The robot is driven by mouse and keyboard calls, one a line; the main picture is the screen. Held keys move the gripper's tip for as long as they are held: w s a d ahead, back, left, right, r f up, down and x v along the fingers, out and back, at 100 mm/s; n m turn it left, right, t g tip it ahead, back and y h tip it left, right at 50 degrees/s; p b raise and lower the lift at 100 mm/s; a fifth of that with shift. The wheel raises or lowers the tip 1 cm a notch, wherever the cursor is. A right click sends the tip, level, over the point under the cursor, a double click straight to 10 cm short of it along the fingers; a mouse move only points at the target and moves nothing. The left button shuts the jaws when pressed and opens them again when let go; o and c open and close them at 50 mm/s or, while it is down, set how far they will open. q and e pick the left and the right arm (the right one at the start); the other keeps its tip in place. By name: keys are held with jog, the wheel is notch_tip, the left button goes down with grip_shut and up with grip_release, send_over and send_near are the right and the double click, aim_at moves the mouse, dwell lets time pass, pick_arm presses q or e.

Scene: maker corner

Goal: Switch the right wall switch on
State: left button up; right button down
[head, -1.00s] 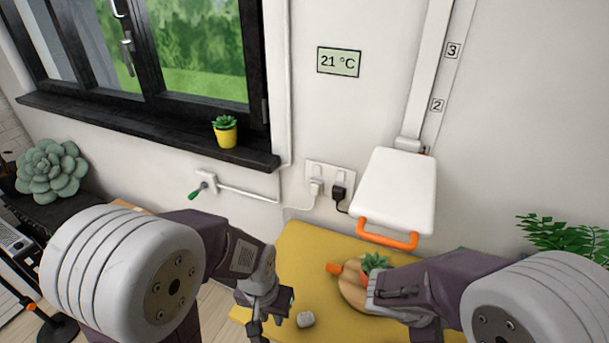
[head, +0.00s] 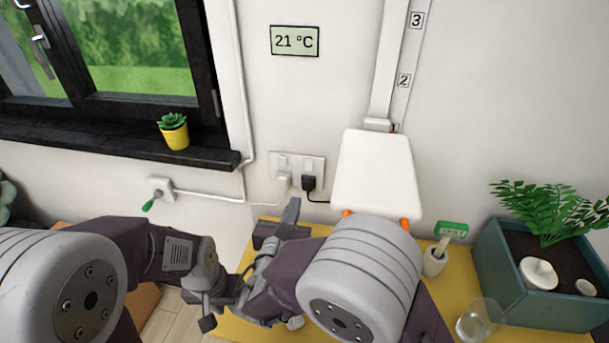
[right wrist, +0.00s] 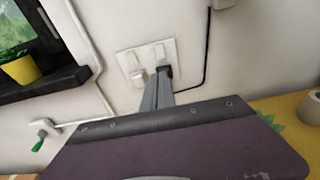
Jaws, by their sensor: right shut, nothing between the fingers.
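A white wall plate (head: 296,160) carries two switches side by side. The right switch (head: 307,164) sits above a black plug (head: 309,184), the left switch (head: 283,161) above a white plug (head: 284,179). I cannot tell which way either rocker is tilted. In the right wrist view the right switch (right wrist: 160,50) shows just above the shut, empty fingers of my right gripper (right wrist: 156,90). In the head view my right gripper (head: 292,208) points up below the plate, apparently apart from it. My left gripper (head: 206,318) hangs low at left; its jaws are unclear.
A black cable (head: 319,201) runs from the black plug. A green-handled wall valve (head: 158,190) is at left. The yellow table (head: 460,280) holds a planter (head: 545,307) and a glass (head: 472,325).

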aim_at(309, 169)
jog(key=p+x, duration=0.1)
jog(key=x, duration=1.2)
jog(key=shift+w+d, duration=0.15)
jog(key=shift+w, duration=0.25)
pick_arm(q)
jog(key=shift+r, duration=0.75)
jog(key=f+b, duration=0.6)
jog(key=shift+s+f, duration=0.25)
pick_arm(e)
jog(key=shift+w+d+f+t, duration=0.1)
jog(key=shift+w+f+t, duration=0.1)
jog(key=shift+f+t, duration=0.4)
pick_arm(q)
jog(key=shift+f+b, duration=0.2)
jog(key=shift+b, duration=0.1)
pick_arm(e)
jog(key=shift+r, duration=0.15)
pick_arm(q)
jog(key=shift+r+p, duration=0.3)
jog(key=shift+r, duration=0.05)
pick_arm(e)
jog(key=shift+r, duration=0.25)
